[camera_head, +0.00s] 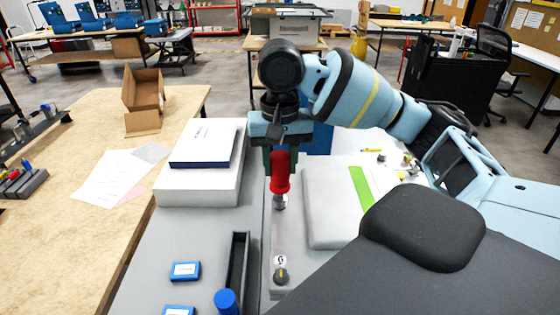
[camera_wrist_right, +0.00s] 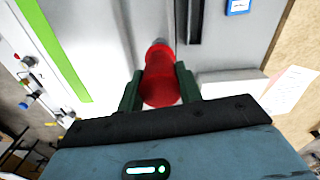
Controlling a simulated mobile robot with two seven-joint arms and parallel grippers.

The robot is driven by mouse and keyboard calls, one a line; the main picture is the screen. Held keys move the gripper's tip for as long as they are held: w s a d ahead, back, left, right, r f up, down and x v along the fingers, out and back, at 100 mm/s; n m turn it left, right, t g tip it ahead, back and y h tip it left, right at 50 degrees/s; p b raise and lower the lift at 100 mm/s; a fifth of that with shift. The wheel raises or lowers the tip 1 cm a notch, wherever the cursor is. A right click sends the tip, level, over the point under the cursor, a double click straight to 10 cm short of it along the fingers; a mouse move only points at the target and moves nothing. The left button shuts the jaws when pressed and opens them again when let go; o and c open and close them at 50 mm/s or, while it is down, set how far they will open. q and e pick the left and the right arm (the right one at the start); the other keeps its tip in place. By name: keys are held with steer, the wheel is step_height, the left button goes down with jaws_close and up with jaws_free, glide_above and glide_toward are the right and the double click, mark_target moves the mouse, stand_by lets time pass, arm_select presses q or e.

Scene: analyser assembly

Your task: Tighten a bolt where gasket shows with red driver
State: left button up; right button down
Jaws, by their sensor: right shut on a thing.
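The red driver (camera_head: 280,172) is upright, its grey tip pointing down over the light grey strip beside the white panel. My right gripper (camera_head: 280,154) is shut on the driver's handle from above. The right wrist view also shows the red driver (camera_wrist_right: 160,82) between the green fingers (camera_wrist_right: 158,92). I cannot tell whether the tip touches a bolt or hangs above the surface. A dark round bolt-like part (camera_head: 281,276) sits nearer me on the same strip, with a small white mark behind it. No gasket can be made out clearly. My left gripper is out of view.
A white panel with a green stripe (camera_head: 361,187) lies right of the driver. A white box (camera_head: 205,184) with a blue-edged box (camera_head: 203,145) on it stands left. A dark slotted tray (camera_head: 237,265), a blue cap (camera_head: 226,301) and small blue boxes (camera_head: 186,271) lie nearer.

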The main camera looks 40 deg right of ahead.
steer(key=shift+r, duration=0.15)
steer(key=shift+w+r, duration=0.1)
steer(key=shift+r, duration=2.8)
steer(key=shift+f, duration=0.1)
